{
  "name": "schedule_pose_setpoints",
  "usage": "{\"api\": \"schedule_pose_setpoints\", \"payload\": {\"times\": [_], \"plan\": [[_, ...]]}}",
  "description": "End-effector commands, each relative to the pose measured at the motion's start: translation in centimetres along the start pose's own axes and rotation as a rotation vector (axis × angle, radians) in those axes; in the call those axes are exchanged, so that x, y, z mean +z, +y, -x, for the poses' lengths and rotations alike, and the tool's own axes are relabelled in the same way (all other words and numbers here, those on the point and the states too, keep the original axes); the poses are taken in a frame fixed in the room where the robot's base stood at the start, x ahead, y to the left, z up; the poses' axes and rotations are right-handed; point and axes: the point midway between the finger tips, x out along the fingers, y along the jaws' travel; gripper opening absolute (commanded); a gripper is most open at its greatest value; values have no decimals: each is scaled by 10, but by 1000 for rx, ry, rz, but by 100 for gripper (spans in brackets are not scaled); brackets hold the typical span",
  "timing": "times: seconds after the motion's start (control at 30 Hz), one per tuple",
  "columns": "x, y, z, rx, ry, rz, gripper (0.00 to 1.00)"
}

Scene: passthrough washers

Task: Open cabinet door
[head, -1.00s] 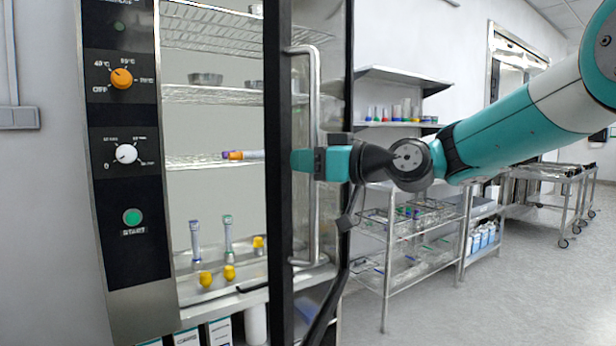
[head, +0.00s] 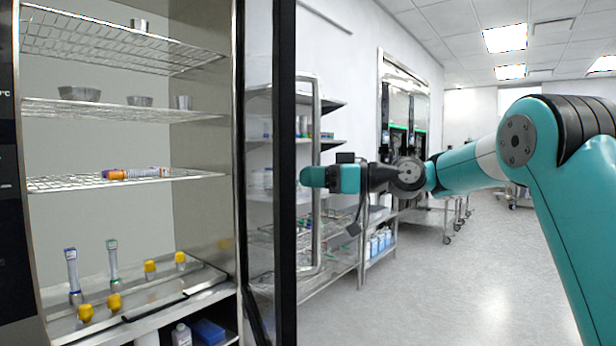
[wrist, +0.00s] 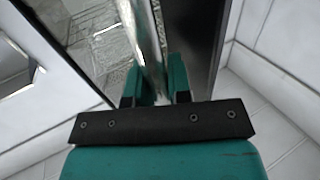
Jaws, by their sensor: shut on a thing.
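The cabinet's glass door (head: 268,170) has a black frame and stands swung open at the right of the cabinet opening. Its long vertical metal handle (head: 316,235) is on the door's right side. My gripper (head: 308,177) is at the handle's mid-height, its teal fingers around the bar. In the wrist view the handle (wrist: 150,50) runs down between the two teal fingers (wrist: 155,88), which are shut on it. The cabinet interior (head: 100,135) is exposed to the left of the door.
Inside the cabinet are wire shelves (head: 60,184) with metal bowls (head: 80,94), an orange-and-purple tube (head: 135,174), upright tubes (head: 112,262) and yellow-capped items (head: 150,268). Behind the door stands a rack with blue-labelled bottles (head: 378,243). Open floor (head: 470,290) lies to the right.

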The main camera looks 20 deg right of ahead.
Motion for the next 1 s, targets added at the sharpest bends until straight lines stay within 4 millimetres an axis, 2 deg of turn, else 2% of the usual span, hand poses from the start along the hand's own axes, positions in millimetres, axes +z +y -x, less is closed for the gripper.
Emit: {"api": "schedule_pose_setpoints", "payload": {"times": [0.03, 0.37, 0.4, 0.5, 0.8, 1.0], "plan": [[0, -6, 1, -22, -2, -5, 0], [-1, -6, 1, -23, -1, -4, 0], [-1, -6, 1, -23, -1, -4, 23], [-1, -5, 1, -21, 0, -3, 44], [-1, -4, 1, -19, 2, -2, 44], [-1, -3, 8, -29, 3, -1, 44]]}}
